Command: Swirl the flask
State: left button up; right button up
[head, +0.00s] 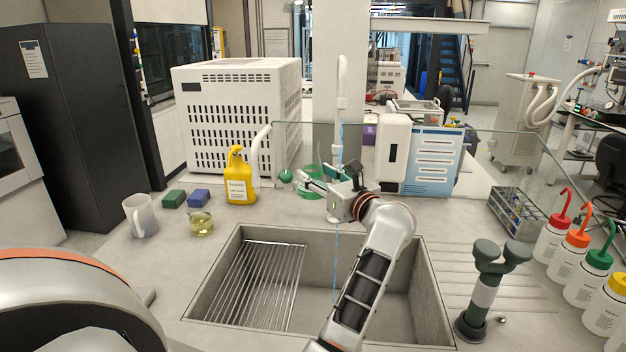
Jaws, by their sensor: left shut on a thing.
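A clear vessel with green in it, which looks like the flask (312,174), is at the back edge of the sink. My left gripper (308,187) is at this vessel and shut on it. The gripper and its wrist hide part of the vessel, so its full outline and tilt are hard to tell. My left arm reaches up across the right part of the sink. My right gripper is not in view.
The sink (222,282) has a wire rack (255,285) on its left. A tall tap (343,80) stands behind the gripper. A beaker of yellow liquid (201,224), a mug (140,216) and a yellow bottle (239,184) stand left. An eyewash fitting (485,290) and wash bottles (553,238) stand right.

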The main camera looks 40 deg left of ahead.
aim_at(316, 154)
pick_arm(q)
jog(key=shift+r+p, duration=1.45)
jog(key=shift+r, duration=1.15)
